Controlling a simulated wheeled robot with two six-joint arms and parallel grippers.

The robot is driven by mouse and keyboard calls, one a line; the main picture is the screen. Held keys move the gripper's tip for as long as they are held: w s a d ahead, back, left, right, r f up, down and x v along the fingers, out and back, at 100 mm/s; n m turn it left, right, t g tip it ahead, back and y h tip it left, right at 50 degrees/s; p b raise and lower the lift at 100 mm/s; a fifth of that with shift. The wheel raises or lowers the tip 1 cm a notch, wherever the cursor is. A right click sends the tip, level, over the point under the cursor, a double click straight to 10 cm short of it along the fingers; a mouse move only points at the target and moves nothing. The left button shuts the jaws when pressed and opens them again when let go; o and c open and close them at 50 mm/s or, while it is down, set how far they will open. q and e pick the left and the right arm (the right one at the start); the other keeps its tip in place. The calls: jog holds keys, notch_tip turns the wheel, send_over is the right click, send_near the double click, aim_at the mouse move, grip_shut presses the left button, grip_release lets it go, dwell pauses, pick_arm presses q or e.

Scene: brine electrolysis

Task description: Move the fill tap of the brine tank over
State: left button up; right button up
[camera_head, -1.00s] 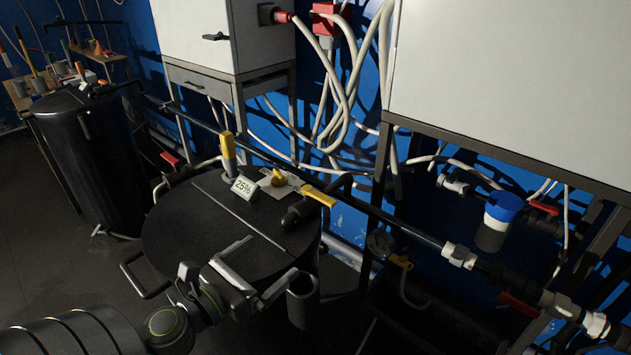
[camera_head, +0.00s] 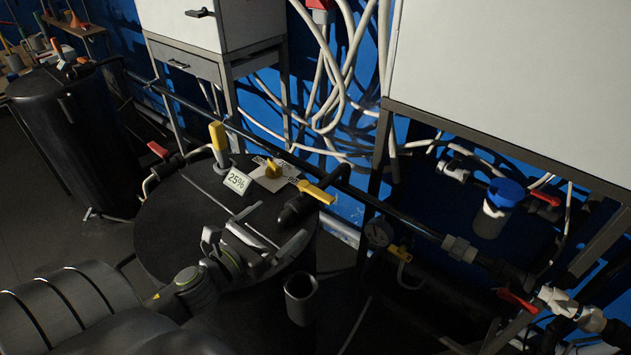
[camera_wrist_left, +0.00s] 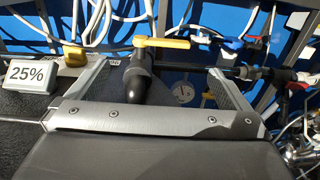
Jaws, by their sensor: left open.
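The fill tap's yellow lever (camera_head: 315,192) sits on a black valve body (camera_head: 297,208) at the right rim of the black brine tank (camera_head: 165,228). In the left wrist view the lever (camera_wrist_left: 160,42) lies crosswise above the black body (camera_wrist_left: 137,82), ahead of the jaws. My left gripper (camera_head: 258,234) is open and empty above the tank lid, on the near side of the tap. In the wrist view its two fingers stand either side of the black body, with the lever beyond the tips. Contact is not visible. My right gripper is not in view.
A 25% sign (camera_head: 237,181), a yellow knob on a white plate (camera_head: 272,169) and a yellow-topped upright part (camera_head: 218,138) stand near the tap. A pipe with a gauge (camera_head: 378,233) runs right. A grey cup-like holder (camera_head: 300,297) hangs at the tank's front.

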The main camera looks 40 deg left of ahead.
pick_arm(q)
jog(key=p, duration=0.6)
send_near(312, 194)
jog(key=shift+w+r, duration=0.2)
jog(key=shift+w, duration=0.4)
jog(key=shift+w+r, duration=0.15)
jog(key=shift+w, duration=0.45)
jog(key=w+p, duration=0.1)
jog(key=w, duration=0.1)
jog(key=w+p, duration=0.1)
jog(key=w, duration=0.2)
jog(key=w+p, duration=0.1)
jog(key=w, duration=0.1)
jog(key=shift+w+d+f, duration=0.15)
jog(key=shift+d+f, duration=0.05)
jog(key=shift+d, duration=0.15)
jog(key=shift+w+f, duration=0.1)
jog(key=shift+w, duration=0.65)
jog(key=c, duration=1.1)
